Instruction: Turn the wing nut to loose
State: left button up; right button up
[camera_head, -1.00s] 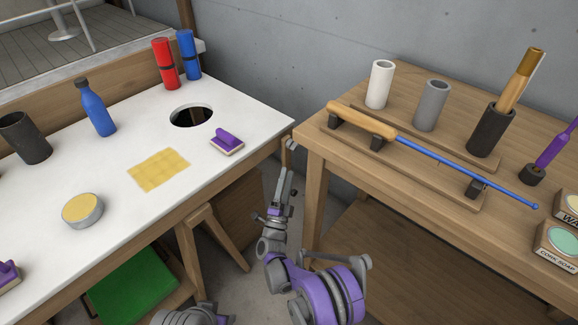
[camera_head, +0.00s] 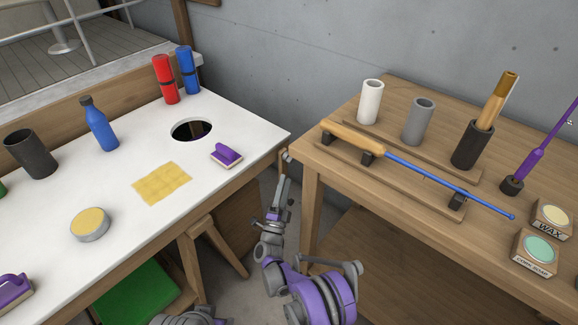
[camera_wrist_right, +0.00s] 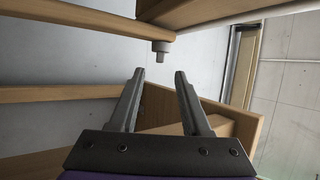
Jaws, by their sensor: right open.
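No wing nut can be made out for certain. In the right wrist view a small grey stub (camera_wrist_right: 160,50) hangs below a wooden part at the top; it may be the fastener, but its wings cannot be told. My right gripper (camera_wrist_right: 159,75) is open and empty, its two fingers pointing toward the stub, which appears just beyond and between the tips. In the head view my right gripper (camera_head: 286,168) is small and partly hidden, in the gap between the two tables, near the left end of the right table. My left gripper is not in view.
The white-topped table (camera_head: 60,265) carries a blue bottle (camera_head: 99,125), a yellow sheet (camera_head: 162,183) and a round tin (camera_head: 90,226). The wooden table (camera_head: 400,105) holds a long blue-shafted tool (camera_head: 430,178) on a rack. A wall (camera_head: 300,50) stands behind.

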aim_at(289, 158)
jog(key=x, duration=0.6)
jog(key=shift+w+r, duration=0.2)
jog(key=shift+w, duration=0.15)
jog(key=shift+d, duration=0.1)
grip_shut()
